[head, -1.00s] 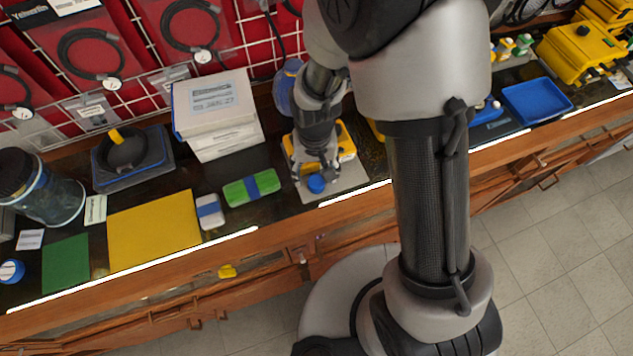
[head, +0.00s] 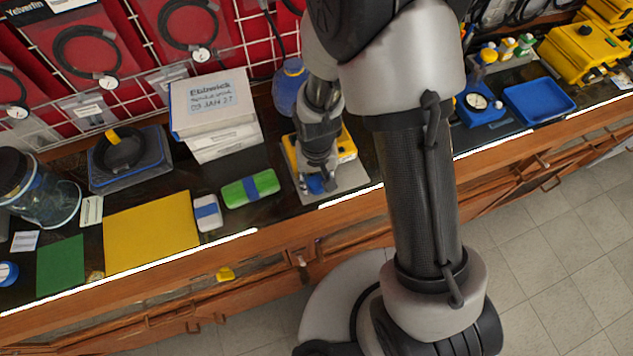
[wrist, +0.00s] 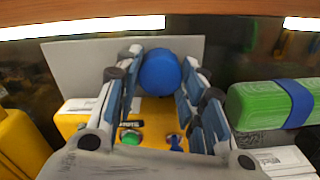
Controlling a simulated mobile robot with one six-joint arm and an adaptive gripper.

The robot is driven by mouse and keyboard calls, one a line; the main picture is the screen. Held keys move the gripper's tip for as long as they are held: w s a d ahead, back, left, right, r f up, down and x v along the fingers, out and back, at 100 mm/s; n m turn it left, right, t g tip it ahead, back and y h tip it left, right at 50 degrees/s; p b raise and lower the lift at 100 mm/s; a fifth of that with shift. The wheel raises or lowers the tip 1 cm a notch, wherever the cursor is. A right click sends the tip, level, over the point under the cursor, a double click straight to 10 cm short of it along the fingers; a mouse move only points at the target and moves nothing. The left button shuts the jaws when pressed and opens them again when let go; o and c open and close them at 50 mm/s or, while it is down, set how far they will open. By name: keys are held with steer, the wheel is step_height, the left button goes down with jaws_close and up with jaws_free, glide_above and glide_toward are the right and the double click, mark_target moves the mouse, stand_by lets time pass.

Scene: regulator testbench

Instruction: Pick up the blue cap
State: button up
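The blue cap (wrist: 160,72) is round and sits between the two fingers of my gripper (wrist: 162,70) in the wrist view. A fingertip lies close on either side of it, and I cannot tell whether they press on it. In the head view the blue cap (head: 315,184) is low on the grey plate (head: 345,186), partly hidden by my gripper (head: 317,178). The yellow device (head: 345,147) is just behind the gripper. In the wrist view the yellow device (wrist: 150,110) lies under and between the fingers.
A green block with a blue band (head: 250,189) lies left of the plate. Stacked white boxes (head: 215,110) and a blue rounded object (head: 289,85) stand behind. A yellow mat (head: 150,232) lies further left. The bench's front edge is close to the plate.

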steer(key=shift+c, duration=0.9)
steer(key=shift+r, duration=0.1)
